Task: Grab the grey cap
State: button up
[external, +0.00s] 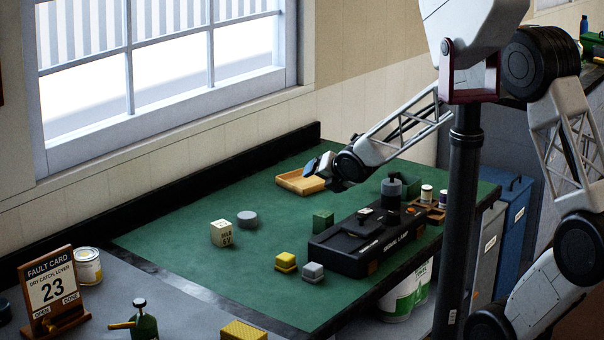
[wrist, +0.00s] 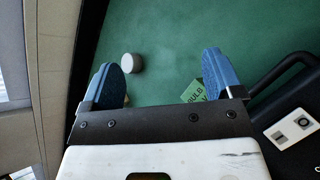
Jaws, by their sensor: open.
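A round grey cap (external: 247,218) lies on the green mat in the external view, beside a cream lettered block. A round pale grey piece, which looks like this cap (wrist: 132,62), shows in the wrist view just inside the left finger. My gripper (external: 312,172) is above the mat near the wooden tray, apart from the cap. In the wrist view my gripper (wrist: 166,70) has its two blue fingers wide apart with nothing held between them.
The cream block (external: 221,233), a green block (external: 323,221), a yellow piece (external: 286,261) and a small grey piece (external: 313,272) stand on the mat. A black lever box (external: 365,245) is at the right. A wooden tray (external: 299,184) lies at the back. The mat's left part is clear.

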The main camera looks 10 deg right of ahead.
aim_at(247, 215)
jog(key=a+f+n+y, duration=0.1)
jog(key=a+f+n, duration=0.1)
jog(key=a+n, duration=0.2)
jog(key=a+f+n+y, duration=0.2)
jog(key=a+f+n, duration=0.1)
jog(key=a, duration=0.3)
jog(key=s+a+f+n+y, duration=0.1)
jog(key=a+f+n, duration=0.2)
jog(key=a+n, duration=0.1)
jog(key=shift+s+a+f+n+g+y, duration=0.1)
jog(key=shift+a+f+n+g+y, duration=0.1)
jog(key=shift+a+n+g+y, duration=0.15)
jog(key=shift+x, duration=1.3)
jog(key=shift+x, duration=2.65)
jog(key=shift+d+r, duration=0.1)
jog(key=shift+d, duration=0.05)
